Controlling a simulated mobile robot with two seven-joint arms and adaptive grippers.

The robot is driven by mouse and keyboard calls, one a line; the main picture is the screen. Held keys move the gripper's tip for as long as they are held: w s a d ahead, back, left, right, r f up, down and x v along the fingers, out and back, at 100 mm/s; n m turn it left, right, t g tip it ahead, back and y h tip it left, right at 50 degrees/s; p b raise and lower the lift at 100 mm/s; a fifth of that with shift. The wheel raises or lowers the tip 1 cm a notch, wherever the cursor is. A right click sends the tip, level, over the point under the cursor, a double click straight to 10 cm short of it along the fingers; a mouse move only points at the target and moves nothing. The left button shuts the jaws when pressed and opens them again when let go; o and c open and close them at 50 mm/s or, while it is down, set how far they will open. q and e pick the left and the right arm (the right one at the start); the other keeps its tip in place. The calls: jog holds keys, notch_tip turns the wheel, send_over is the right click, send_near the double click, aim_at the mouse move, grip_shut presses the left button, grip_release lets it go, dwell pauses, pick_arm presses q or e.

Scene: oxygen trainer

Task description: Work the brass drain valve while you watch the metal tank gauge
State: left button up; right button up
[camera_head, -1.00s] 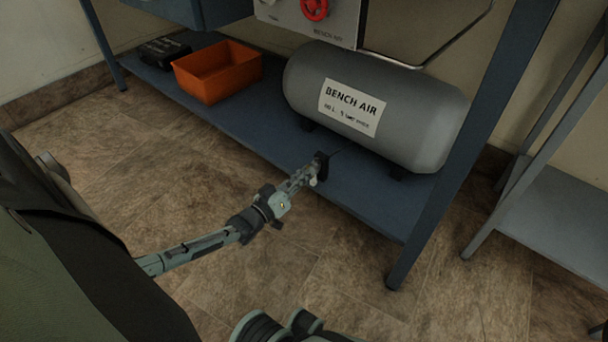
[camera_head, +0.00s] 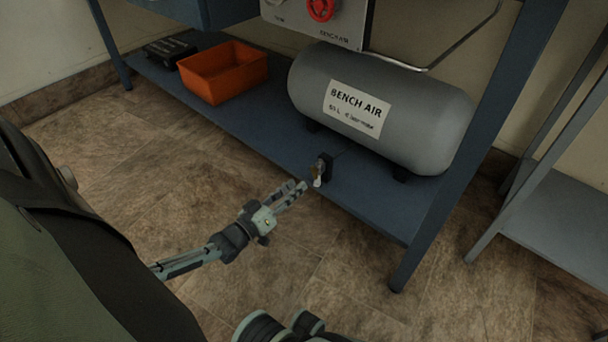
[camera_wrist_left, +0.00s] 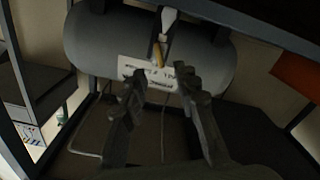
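The drain valve (camera_head: 319,170) is a small dark block with a pale tip, at the front edge of the blue lower shelf. In the left wrist view I see a white piece and a thin brass-coloured lever (camera_wrist_left: 157,54) in front of the tank. My left gripper (camera_head: 296,188) is just short of the valve, on its lower left, apart from it. In the left wrist view the left gripper (camera_wrist_left: 160,82) has its two fingers spread with nothing between them. The grey BENCH AIR tank (camera_head: 420,115) lies on the shelf behind. I cannot make out a tank gauge. My right gripper is not in view.
An orange bin (camera_head: 222,74) and a black case (camera_head: 168,50) stand on the blue shelf (camera_head: 270,135) at left. A red handwheel (camera_head: 320,9) is on the panel above. A blue table leg (camera_head: 450,190) stands at right. The tiled floor in front is clear.

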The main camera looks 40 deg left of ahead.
pick_arm(q)
jog(key=s, duration=0.5)
jog(key=shift+s+a, duration=0.2)
jog(key=shift+s, duration=0.1)
dwell(7.2)
